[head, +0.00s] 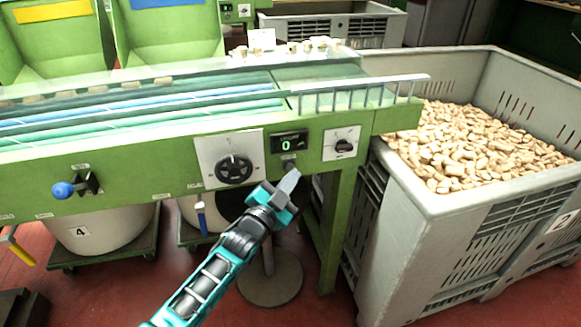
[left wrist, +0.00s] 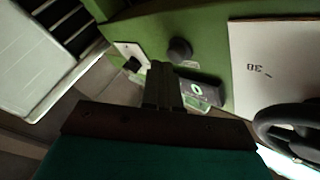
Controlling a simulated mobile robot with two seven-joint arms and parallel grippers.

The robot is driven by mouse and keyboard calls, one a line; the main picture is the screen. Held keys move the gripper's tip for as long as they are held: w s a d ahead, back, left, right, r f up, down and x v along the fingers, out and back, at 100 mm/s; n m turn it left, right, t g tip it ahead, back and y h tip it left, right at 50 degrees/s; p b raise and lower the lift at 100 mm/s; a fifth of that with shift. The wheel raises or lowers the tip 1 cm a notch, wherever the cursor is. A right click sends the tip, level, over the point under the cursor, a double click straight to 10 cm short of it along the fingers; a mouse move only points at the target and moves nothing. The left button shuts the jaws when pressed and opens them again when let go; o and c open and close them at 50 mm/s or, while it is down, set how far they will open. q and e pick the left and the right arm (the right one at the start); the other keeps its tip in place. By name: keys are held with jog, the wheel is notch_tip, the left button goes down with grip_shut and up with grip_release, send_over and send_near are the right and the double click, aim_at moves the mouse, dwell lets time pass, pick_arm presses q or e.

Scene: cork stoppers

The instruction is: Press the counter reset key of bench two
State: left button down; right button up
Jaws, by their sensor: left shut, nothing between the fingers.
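The green bench (head: 110,168) has a counter (head: 288,143) on its front whose display reads 0; it also shows in the left wrist view (left wrist: 200,92). A dark round key (head: 289,166) sits just below the display. In the left wrist view, turned over, the key (left wrist: 180,50) stands out from the green panel. My left gripper (head: 288,183) is shut and empty, its tip just below the key. In the left wrist view the closed fingers (left wrist: 162,72) end beside the key; I cannot tell whether they touch it. My right gripper is not in view.
A black handwheel (head: 234,170) on a white plate is left of the counter, a black knob (head: 343,146) right of it. A blue-ended lever (head: 65,189) is farther left. A grey crate of corks (head: 405,190) stands close at right. A bin marked 4 (head: 100,232) is below.

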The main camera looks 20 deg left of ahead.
pick_arm(q)
jog(key=shift+s+d, duration=0.2)
jog(key=shift+s, duration=0.15)
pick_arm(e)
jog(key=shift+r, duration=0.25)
pick_arm(q)
jog(key=s+d+p, duration=0.1)
jog(key=s+d, duration=0.1)
jog(key=s+p, duration=0.1)
jog(key=s, duration=0.1)
jog(key=shift+s+d+p, duration=0.1)
jog(key=shift+d+p, duration=0.2)
jog(key=shift+d, duration=0.1)
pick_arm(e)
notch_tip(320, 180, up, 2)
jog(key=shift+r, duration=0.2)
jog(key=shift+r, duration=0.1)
pick_arm(q)
jog(key=s+a+f+n+g+y+p, duration=0.1)
jog(key=s+n+g+p, duration=0.6)
jog(key=s, duration=1.4)
jog(key=a+g+p, duration=0.1)
jog(key=p, duration=0.2)
jog(key=shift+s+f+y+p, duration=0.15)
jog(key=shift+s+y+p, duration=0.15)
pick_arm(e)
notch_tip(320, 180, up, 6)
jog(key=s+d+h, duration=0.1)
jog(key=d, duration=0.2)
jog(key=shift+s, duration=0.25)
